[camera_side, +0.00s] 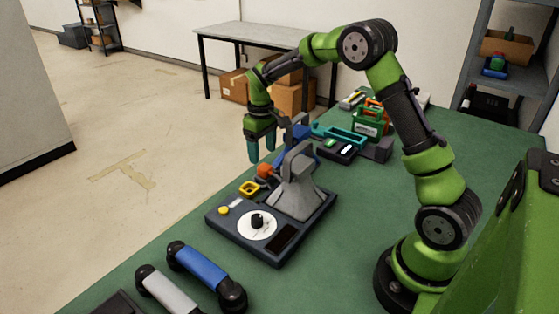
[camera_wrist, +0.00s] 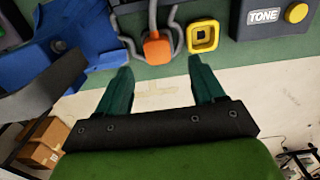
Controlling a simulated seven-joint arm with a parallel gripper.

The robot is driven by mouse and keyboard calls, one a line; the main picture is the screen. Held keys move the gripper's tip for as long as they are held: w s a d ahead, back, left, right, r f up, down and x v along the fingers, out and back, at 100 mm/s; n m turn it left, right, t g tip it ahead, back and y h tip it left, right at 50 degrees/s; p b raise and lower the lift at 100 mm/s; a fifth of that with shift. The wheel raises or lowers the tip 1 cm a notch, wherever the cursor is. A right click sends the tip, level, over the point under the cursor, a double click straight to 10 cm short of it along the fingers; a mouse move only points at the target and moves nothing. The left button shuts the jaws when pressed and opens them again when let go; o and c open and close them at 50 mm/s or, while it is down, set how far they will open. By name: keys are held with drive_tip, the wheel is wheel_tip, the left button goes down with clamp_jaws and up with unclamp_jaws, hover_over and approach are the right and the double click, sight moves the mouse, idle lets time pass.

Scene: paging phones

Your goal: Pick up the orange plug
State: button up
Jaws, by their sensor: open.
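The orange plug (camera_side: 265,171) sits at the edge of the phone unit in the side view, close to a yellow square socket (camera_side: 249,188). In the wrist view the orange plug (camera_wrist: 158,48) has a grey cord at its sides, and the yellow socket (camera_wrist: 203,36) is to its right. My gripper (camera_side: 262,157) is open and empty, with teal fingers pointing down, above and slightly left of the plug in the side view. In the wrist view my gripper (camera_wrist: 160,75) has its fingers apart, with the plug beyond the gap between them. Nothing is between the fingers.
The dark phone base (camera_side: 270,240) carries a dial and a grey cradle (camera_side: 297,185). Blue (camera_side: 203,268) and grey handsets lie in front. Tools and a green box (camera_side: 371,118) stand behind.

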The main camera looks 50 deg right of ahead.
sight(265, 167)
drive_tip(key=shift+s+d+f, duration=0.15)
drive_tip(key=shift+f, duration=2.6)
drive_tip(key=shift+c, duration=0.3)
drive_tip(key=c, duration=1.1)
wheel_tip(265, 167, up, 9)
drive_tip(key=a+r, duration=0.2)
drive_tip(key=a, duration=0.4)
drive_tip(key=shift+a+f, duration=0.15)
drive_tip(key=shift+f, duration=1.55)
drive_tip(key=shift+a+f, duration=0.2)
drive_tip(key=shift+f, duration=1.55)
drive_tip(key=shift+a+f, duration=0.15)
drive_tip(key=shift+f, duration=1.55)
